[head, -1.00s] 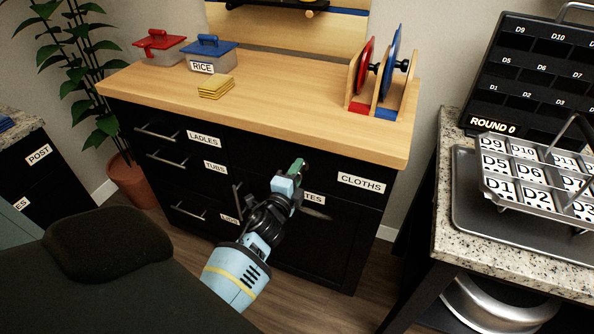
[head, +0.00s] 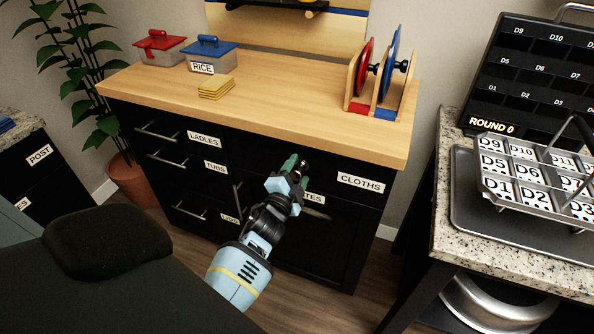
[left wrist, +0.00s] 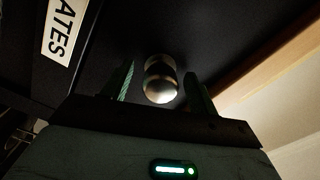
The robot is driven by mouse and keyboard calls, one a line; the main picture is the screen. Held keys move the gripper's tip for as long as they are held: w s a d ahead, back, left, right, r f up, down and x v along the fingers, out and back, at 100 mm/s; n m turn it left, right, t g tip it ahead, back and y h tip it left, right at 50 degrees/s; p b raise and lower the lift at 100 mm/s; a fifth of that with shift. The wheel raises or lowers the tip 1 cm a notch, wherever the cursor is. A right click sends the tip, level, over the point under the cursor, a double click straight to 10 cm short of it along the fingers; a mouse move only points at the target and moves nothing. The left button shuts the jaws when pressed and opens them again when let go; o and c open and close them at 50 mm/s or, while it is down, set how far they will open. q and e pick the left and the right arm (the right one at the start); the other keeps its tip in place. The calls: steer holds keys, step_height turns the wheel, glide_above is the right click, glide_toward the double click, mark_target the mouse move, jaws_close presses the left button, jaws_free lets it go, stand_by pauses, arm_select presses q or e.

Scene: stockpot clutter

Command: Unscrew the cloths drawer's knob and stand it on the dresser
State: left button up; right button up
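The cloths drawer (head: 328,166) is a black drawer front with a white CLOTHS label (head: 360,182), under the dresser's wooden top (head: 290,110). Its knob (head: 304,166) is small, dark and shiny; in the left wrist view the round metallic knob (left wrist: 160,80) stands out from the black front. My left gripper (head: 298,166) is at the drawer front with its fingers on either side of the knob. In the left wrist view the gripper (left wrist: 158,88) is open, with a gap between each finger and the knob. My right gripper is not in view.
The front right of the top is bare. A granite counter (head: 445,220) stands to the right.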

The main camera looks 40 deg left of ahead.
arm_select(q)
steer(key=m, duration=0.3)
steer(key=shift+b, duration=0.35)
steer(key=m, duration=0.4)
steer(key=shift+m, duration=1.5)
steer(key=m, duration=0.3)
steer(key=shift+m, duration=0.4)
steer(key=m, duration=0.3)
steer(key=shift+r+m+p, duration=0.2)
steer(key=shift+m+p, duration=0.1)
steer(key=shift+p, duration=0.05)
steer(key=shift+f+m, duration=0.1)
steer(key=shift+m, duration=0.4)
